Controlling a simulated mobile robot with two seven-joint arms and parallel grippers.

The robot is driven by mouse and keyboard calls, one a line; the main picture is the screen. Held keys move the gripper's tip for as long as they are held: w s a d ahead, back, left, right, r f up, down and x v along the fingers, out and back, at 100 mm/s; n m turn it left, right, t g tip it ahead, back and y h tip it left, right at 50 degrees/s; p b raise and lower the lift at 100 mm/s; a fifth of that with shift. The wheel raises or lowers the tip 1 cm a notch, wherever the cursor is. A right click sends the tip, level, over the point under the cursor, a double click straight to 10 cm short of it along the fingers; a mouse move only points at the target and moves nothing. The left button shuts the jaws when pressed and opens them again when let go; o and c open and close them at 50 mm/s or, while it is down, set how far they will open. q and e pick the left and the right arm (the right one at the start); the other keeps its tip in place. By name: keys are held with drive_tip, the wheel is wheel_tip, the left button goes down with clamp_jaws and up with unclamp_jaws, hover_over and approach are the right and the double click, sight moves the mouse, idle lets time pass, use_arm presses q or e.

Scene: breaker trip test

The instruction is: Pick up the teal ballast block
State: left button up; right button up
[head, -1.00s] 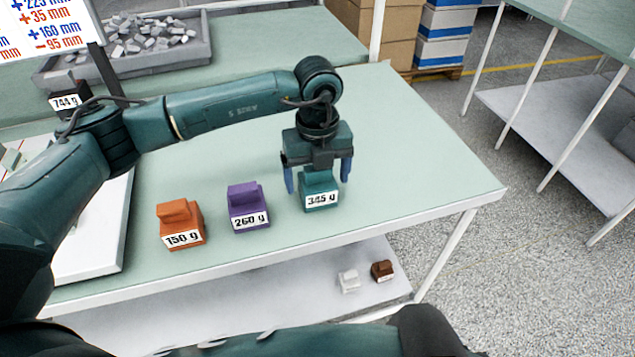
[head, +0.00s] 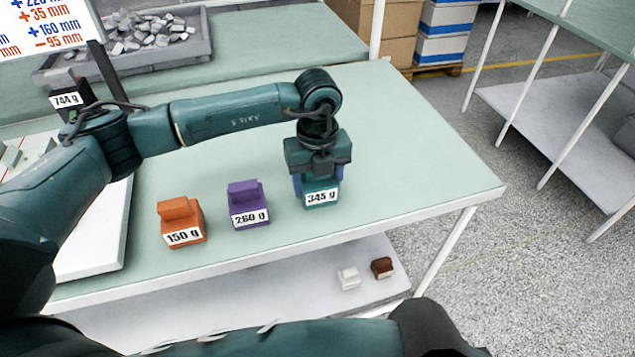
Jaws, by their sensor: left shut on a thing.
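The teal ballast block (head: 321,197), labelled 345 g, is on the green tabletop (head: 420,150) near its front edge. My left gripper (head: 318,185) reaches down over it from above, with its blue fingers closed against the block's sides. The gripper hides the block's upper part. I cannot tell any gap between the block and the table. My right gripper is not in view; a teal arm link of mine crosses the bottom of the picture.
A purple block (head: 248,205) marked 260 g and an orange block (head: 181,222) marked 150 g stand to the left. A white block (head: 348,278) and a brown block (head: 382,268) lie on the lower shelf. A grey tray (head: 200,50) of grey pieces is behind. The table's right side is clear.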

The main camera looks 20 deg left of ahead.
use_arm(q)
drive_tip(key=shift+c, duration=1.4)
drive_tip(key=shift+r, duration=0.15)
